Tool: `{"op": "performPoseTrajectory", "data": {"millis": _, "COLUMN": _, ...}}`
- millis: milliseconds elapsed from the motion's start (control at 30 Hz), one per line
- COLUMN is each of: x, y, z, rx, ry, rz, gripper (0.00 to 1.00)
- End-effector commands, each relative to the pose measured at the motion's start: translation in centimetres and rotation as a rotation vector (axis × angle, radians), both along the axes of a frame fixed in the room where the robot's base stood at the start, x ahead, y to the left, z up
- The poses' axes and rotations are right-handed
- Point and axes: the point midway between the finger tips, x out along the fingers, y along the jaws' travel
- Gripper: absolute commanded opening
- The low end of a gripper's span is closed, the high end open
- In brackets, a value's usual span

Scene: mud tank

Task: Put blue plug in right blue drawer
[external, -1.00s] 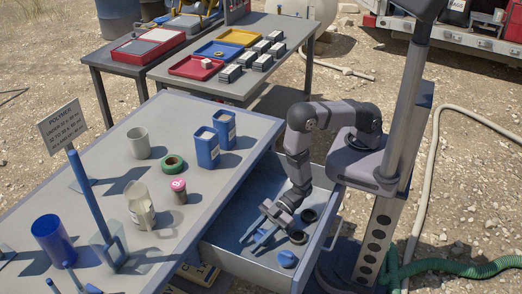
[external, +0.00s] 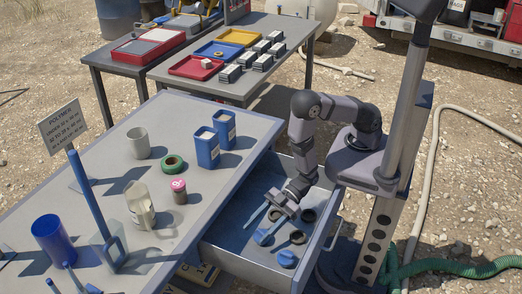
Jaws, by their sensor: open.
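The right blue drawer (external: 228,252) is pulled out from under the table's right end. A blue plug (external: 262,237) lies on its floor near the middle. A second round blue piece (external: 287,259) lies nearer the drawer's front corner. My gripper (external: 279,206) is over the drawer, open and empty, above and a little behind the blue plug, apart from it. Dark shadows of the gripper fall on the drawer floor.
Dark rings (external: 298,237) lie in the drawer to the right of the plug. Two blue containers (external: 207,150), a green tape roll (external: 172,163), a pink-topped cup (external: 179,190), a pale jug (external: 140,207) and a white mug (external: 138,142) stand on the table.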

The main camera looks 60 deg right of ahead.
Motion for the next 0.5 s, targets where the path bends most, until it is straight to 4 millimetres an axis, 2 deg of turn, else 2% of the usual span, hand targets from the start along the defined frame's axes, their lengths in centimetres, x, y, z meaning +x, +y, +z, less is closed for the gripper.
{"op": "performPoseTrajectory", "data": {"millis": 33, "x": 0.0, "y": 0.1, "z": 1.0, "rx": 0.003, "ry": -0.002, "rz": 0.0, "gripper": 0.53}}
{"op": "performPoseTrajectory", "data": {"millis": 200, "x": 0.0, "y": 0.0, "z": 2.9, "rx": 0.001, "ry": -0.001, "rz": 0.001, "gripper": 0.53}}
{"op": "performPoseTrajectory", "data": {"millis": 500, "x": 0.0, "y": 0.0, "z": 4.5, "rx": -0.001, "ry": 0.001, "rz": 0.001, "gripper": 0.53}}
